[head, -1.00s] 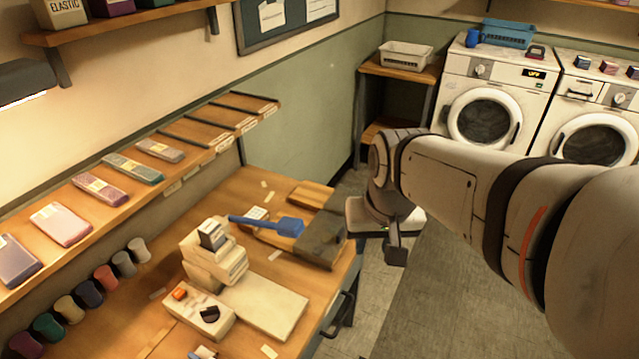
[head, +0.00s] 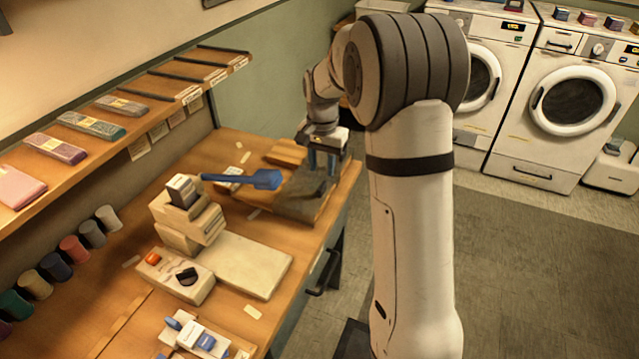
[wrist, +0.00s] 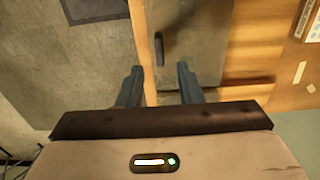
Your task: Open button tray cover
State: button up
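The button tray cover appears to be the flat grey lid (head: 300,194) at the right edge of the wooden worktable. In the wrist view the grey cover (wrist: 200,35) has a dark bar handle (wrist: 159,48) near its left edge. My gripper (head: 322,158) is over the far part of the cover, pointing down. In the wrist view my gripper (wrist: 159,82) is open, with nothing between its two blue-grey fingers. The handle lies ahead of the gap between them. The exact height above the cover is unclear. Whatever is under the cover is hidden.
A blue long-handled tool (head: 250,180) lies left of the cover. A shelf (head: 120,135) with packets runs along the wall. Open floor (head: 520,260) is to the right; washing machines (head: 570,95) stand behind.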

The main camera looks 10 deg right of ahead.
aim_at(322, 185)
notch_tip(322, 185, down, 6)
jog(key=shift+f, duration=0.15)
dwell(0.3)
grip_shut()
dwell(0.4)
